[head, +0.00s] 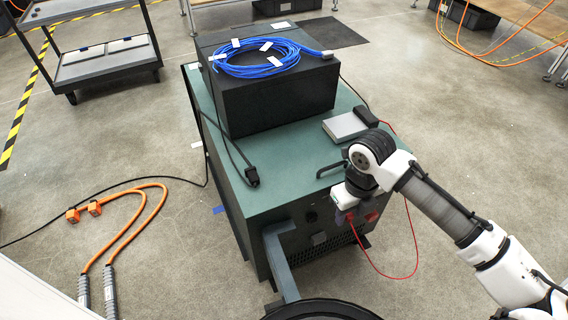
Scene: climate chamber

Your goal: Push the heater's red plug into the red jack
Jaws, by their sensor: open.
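A dark green cabinet (275,185) stands in the middle of the head view. A red round fitting (371,216), which looks like the red jack, shows on its front face. My gripper (345,203) points down at the front top edge of the cabinet, just left of this fitting. It is open, though its fingers are small and partly hidden. A thin red lead (414,262) starts just below my gripper, hangs in a loop and rises behind my arm. The red plug at its end is too small to make out clearly, and I cannot tell whether it touches the jack.
On the cabinet lie a silver block with a black end (346,126), a black handle (331,165) and a black box (272,98) bearing a blue cable coil (257,60). Orange cables (152,210) lie on the left floor.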

